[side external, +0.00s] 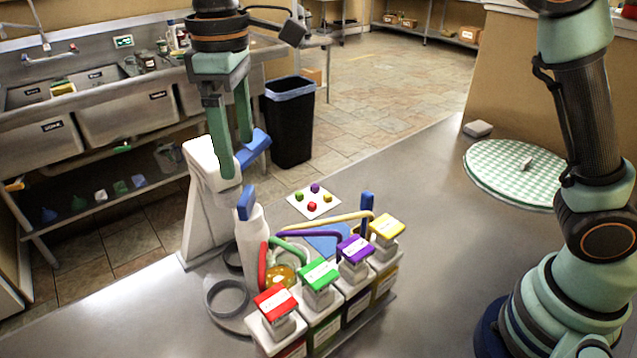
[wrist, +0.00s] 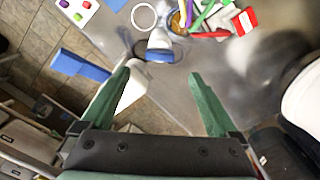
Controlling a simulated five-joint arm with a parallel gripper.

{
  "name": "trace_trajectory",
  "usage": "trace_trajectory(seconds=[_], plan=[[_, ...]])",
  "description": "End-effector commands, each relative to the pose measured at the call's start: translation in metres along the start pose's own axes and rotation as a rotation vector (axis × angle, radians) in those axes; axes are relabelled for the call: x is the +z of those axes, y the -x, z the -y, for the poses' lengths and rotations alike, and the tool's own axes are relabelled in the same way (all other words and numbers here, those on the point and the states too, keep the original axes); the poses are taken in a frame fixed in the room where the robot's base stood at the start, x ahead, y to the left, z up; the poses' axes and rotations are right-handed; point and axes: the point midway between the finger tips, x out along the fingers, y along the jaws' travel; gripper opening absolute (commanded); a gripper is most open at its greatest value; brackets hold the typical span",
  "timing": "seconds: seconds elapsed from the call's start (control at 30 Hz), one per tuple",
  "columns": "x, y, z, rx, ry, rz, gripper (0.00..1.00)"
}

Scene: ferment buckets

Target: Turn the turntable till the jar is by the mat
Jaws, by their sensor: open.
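A small round jar with amber contents (side external: 281,277) sits low behind the coloured-lid buckets, among coloured tubes. It is partly hidden and shows as a brown patch in the wrist view (wrist: 178,22). A grey round base with rings (side external: 226,312) lies left of it; I cannot tell if this is the turntable. A green-and-white checked round mat (side external: 490,172) lies far right, with a small pale object on it. My gripper (side external: 236,160) is open and empty, pointing down above the white bottle-shaped part with a blue top (side external: 252,240). In the wrist view my fingers (wrist: 160,76) stand wide apart.
Several white buckets with red, green, purple and yellow lids (side external: 318,275) stand in front. A white stand (side external: 205,205) with a blue lever (side external: 255,148) rises beside my gripper. The counter's right middle is clear.

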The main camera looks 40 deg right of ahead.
Motion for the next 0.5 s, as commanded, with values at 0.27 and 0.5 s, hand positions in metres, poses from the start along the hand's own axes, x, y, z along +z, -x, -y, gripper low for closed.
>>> trace_trajectory(seconds=[0.27,0.5], plan=[[0.001,-0.055,0.0,-0.001,-0.001,0.005,0.95],[0.001,-0.08,0.0,0.0,-0.002,0.001,0.95]])
